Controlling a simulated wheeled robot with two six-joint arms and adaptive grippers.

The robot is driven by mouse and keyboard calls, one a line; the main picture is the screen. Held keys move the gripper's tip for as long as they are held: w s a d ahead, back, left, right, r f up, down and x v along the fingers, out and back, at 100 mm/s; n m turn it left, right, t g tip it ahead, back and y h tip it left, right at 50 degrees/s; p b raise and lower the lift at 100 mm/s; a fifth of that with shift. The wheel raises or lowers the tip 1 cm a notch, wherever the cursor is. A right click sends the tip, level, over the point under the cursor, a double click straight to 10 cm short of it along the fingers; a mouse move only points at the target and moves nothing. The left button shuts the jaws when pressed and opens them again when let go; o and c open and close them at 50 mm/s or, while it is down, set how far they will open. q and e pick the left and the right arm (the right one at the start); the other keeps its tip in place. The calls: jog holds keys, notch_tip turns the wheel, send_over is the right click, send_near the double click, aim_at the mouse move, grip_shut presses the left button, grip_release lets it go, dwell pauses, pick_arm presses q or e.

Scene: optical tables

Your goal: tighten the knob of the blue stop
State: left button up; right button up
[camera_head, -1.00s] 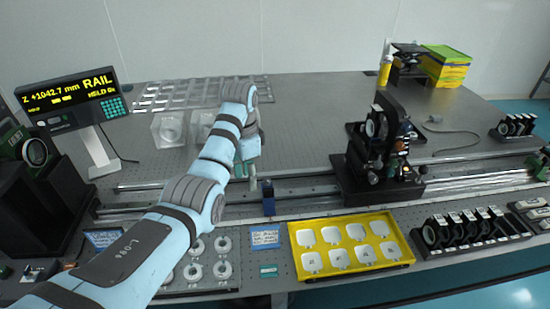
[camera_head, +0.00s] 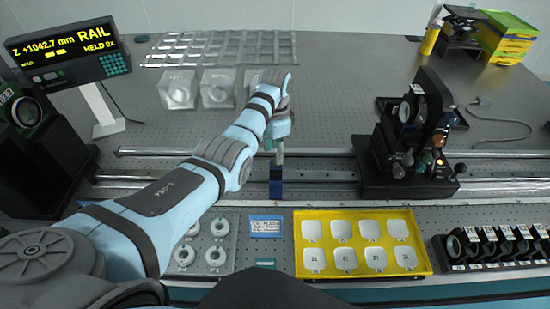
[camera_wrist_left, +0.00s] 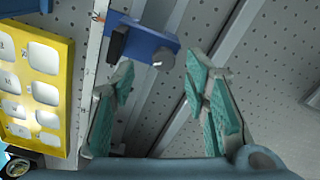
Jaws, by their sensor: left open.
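The blue stop (camera_head: 276,188) sits on the rail near the middle of the head view, just in front of my left gripper (camera_head: 279,156). In the left wrist view the blue stop (camera_wrist_left: 143,42) lies ahead of the fingers, and its grey knob (camera_wrist_left: 163,57) faces the gap. My left gripper (camera_wrist_left: 163,82) is open, its two teal fingers spread and empty. The knob appears a little beyond the fingertips; I cannot tell whether anything touches. My right gripper is not in view.
A yellow tray (camera_head: 427,262) of white pieces lies in front of the rail. A black optic mount (camera_head: 410,182) stands on the rail to the right. A blue label card (camera_head: 265,226) lies before the stop. The rail display (camera_head: 66,58) stands at the left.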

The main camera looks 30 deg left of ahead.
pick_arm(q)
jog(key=f, duration=0.2)
jog(key=w+f, duration=0.1)
jog(key=shift+f+b, duration=0.35)
jog(key=shift+f, duration=0.05)
jog(key=shift+w+f, duration=0.1)
jog(key=shift+f, duration=0.1)
jog(key=shift+s+r, duration=0.25)
jog(key=shift+s, duration=0.15)
jog(key=shift+c, duration=0.9)
jog(key=c, duration=0.3)
grip_shut()
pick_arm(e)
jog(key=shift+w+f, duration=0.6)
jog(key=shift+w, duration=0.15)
